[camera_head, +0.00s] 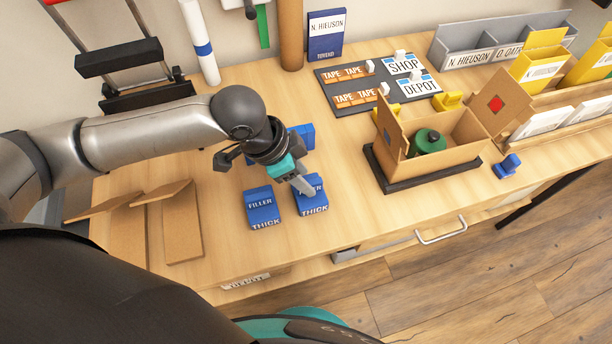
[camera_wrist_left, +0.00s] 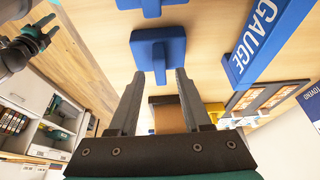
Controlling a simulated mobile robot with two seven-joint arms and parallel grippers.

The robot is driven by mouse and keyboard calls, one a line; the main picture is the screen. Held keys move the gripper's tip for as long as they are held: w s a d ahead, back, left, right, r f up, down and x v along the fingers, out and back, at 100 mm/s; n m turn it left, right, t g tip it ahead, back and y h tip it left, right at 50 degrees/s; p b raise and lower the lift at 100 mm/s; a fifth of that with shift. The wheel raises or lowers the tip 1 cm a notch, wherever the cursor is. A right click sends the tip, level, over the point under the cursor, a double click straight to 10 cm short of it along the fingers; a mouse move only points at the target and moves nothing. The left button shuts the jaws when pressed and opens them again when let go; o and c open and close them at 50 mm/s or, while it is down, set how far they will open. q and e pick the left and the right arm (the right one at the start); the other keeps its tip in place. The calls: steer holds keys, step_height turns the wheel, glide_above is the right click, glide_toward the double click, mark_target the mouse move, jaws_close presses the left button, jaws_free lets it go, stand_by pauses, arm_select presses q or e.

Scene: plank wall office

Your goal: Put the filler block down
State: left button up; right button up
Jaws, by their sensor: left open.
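Two blue filler blocks marked FILLER and THICK rest on the wooden table in the head view, a left one (camera_head: 261,208) and a right one (camera_head: 313,206). My left gripper (camera_head: 304,187) points down at the right block and covers part of its top. In the left wrist view my left gripper (camera_wrist_left: 157,76) is open. The tab of a blue block (camera_wrist_left: 150,50) lies between its parted fingertips, with a gap at each side. Part of a second blue block (camera_wrist_left: 150,5) shows beyond it. My right gripper (camera_wrist_left: 36,42) seems to show at the left wrist view's edge, its jaws unclear.
A blue block (camera_head: 307,136) stands behind the fillers. An open cardboard box (camera_head: 462,155) with a green item stands to the right on a dark tray. A dark label board (camera_head: 345,80) lies behind. Brown cardboard pieces (camera_head: 181,225) lie at left. Table in front of the box is clear.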

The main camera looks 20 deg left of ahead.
arm_select(q)
steer(key=p+v, duration=0.2)
steer(key=v, duration=0.8)
steer(key=shift+p, duration=0.3)
